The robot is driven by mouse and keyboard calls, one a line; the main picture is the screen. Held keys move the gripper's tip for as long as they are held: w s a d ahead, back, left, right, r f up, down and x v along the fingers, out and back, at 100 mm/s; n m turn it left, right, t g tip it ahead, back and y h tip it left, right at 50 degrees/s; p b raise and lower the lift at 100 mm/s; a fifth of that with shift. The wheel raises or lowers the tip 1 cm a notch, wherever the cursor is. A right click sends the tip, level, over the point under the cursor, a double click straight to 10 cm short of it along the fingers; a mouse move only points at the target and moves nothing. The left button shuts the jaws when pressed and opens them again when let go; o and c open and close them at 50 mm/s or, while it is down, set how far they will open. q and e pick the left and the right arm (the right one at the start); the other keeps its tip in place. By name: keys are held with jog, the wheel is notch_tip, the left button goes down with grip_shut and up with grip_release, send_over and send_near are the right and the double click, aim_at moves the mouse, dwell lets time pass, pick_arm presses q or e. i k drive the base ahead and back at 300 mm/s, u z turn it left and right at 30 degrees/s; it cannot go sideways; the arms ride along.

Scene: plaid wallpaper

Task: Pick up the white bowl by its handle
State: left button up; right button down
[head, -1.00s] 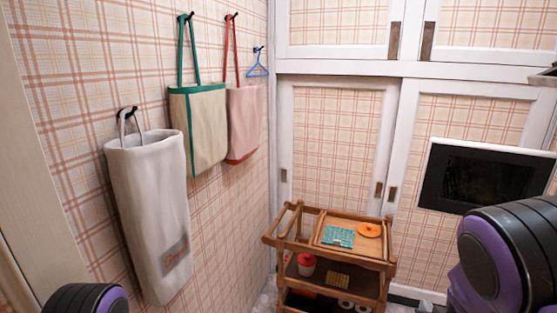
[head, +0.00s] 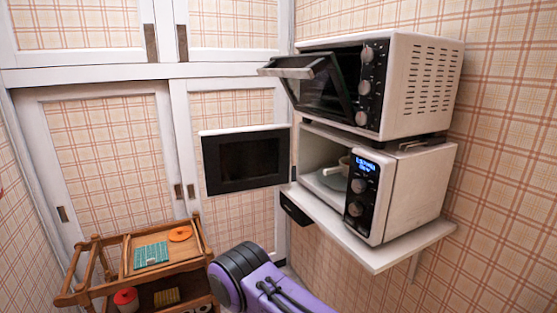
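A pale bowl (head: 345,163) sits inside the lower microwave (head: 405,195), on what looks like a round plate (head: 328,180). A short light piece, possibly its handle, sticks out to the left. The microwave's control panel hides the bowl's right part. The microwave door (head: 245,162) is swung wide open to the left. A purple and black link of my arm shows at the bottom centre, in front of and below the microwave. Neither gripper is in view.
A toaster oven (head: 385,85) with its door partly open (head: 320,88) stands above the microwave. Both are over a white wall shelf (head: 375,255). A wooden cart (head: 120,262) with items stands at lower left. White sliding cabinet doors (head: 105,150) fill the back.

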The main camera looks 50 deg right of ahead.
aim_at(343, 162)
jog(key=z, duration=0.75)
jog(key=i, duration=0.35)
jog(key=z, duration=0.1)
